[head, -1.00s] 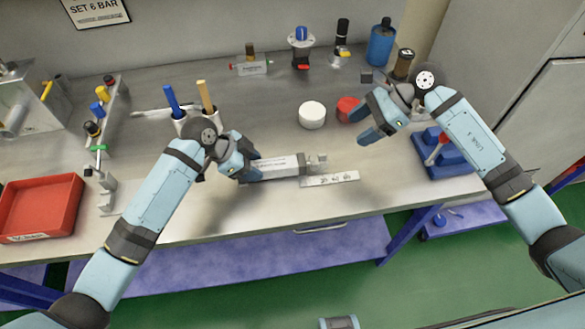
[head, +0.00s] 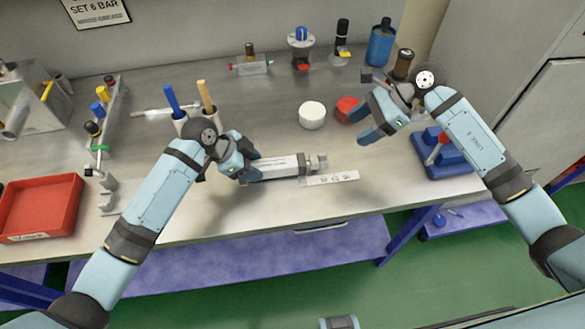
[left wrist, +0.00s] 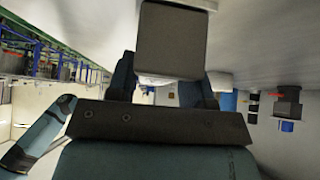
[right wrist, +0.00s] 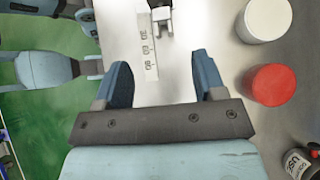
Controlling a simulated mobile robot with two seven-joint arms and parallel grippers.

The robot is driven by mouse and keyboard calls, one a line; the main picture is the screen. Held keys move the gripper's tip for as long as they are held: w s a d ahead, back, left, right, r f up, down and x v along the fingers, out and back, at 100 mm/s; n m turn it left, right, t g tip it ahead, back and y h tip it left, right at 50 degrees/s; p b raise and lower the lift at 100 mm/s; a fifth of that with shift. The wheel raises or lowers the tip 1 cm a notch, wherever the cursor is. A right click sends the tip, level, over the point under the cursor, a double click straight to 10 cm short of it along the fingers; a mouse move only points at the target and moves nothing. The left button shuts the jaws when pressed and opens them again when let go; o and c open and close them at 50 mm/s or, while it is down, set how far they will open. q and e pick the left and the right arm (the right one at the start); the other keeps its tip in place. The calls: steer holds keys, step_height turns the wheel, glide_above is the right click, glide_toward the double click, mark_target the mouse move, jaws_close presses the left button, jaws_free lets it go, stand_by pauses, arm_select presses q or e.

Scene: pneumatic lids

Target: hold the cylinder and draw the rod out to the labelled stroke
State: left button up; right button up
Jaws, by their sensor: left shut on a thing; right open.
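The silver cylinder (head: 278,167) lies level with a label on its side, its left end at my left gripper (head: 245,163). That gripper is shut on the cylinder; in the left wrist view its grey end block (left wrist: 170,45) is between the fingers. The rod end (head: 319,161) points right and its fitting shows in the right wrist view (right wrist: 161,14). A white ruler strip (head: 332,178) with printed numbers lies just in front of the rod end. My right gripper (head: 372,119) is open and empty, above the bench and right of the rod end.
A white round tub (head: 312,115) and a red one (head: 347,109) stand behind the rod end. A blue stand (head: 444,155) holding a red-handled tool is at the right. A red tray (head: 40,207) is at the left. The bench's front edge runs close before the cylinder.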

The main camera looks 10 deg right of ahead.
mark_target(315, 159)
arm_select(q)
steer(key=shift+s+f, duration=0.15)
steer(key=shift+f, duration=0.2)
arm_select(e)
steer(key=shift+c, duration=0.4)
steer(key=x, duration=1.5)
steer(key=shift+d+f, duration=0.2)
steer(key=shift+f, duration=0.05)
